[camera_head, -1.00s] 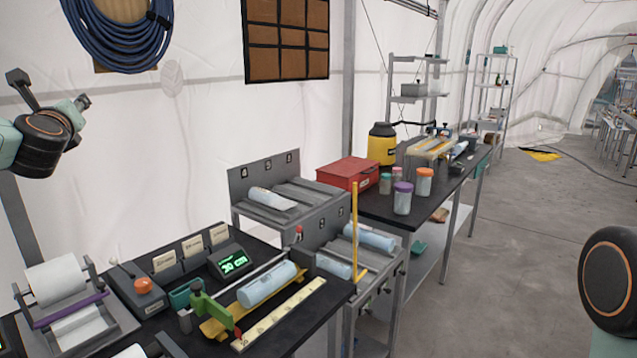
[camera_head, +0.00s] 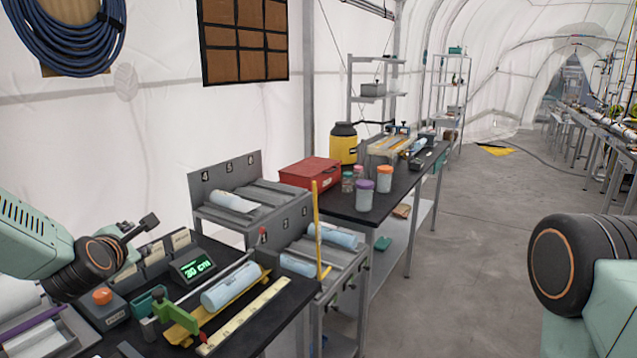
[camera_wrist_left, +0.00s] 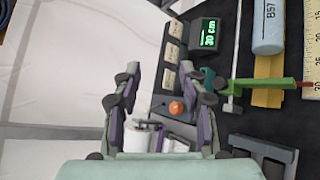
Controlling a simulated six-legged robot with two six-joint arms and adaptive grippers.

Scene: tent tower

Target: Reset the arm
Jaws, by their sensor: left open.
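My left gripper (camera_head: 140,228) is over the near left end of the black bench (camera_head: 262,330). It also shows in the left wrist view (camera_wrist_left: 163,88), with its two fingers spread apart and nothing between the tips. Beyond the fingers are an orange knob (camera_wrist_left: 176,107) and a white roll (camera_wrist_left: 138,140). My left forearm covers part of the bench's left side in the head view. Part of my right arm (camera_head: 560,265) shows at the right edge; its gripper is out of the picture.
A light blue cylinder (camera_head: 229,288) lies in a yellow cradle beside a ruler (camera_head: 245,317) and a green clamp (camera_head: 170,314). A "30 cm" display (camera_head: 193,268) stands behind. A grey rack (camera_head: 272,232), red case (camera_head: 310,173) and jars stand farther back. The aisle floor (camera_head: 470,225) is clear.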

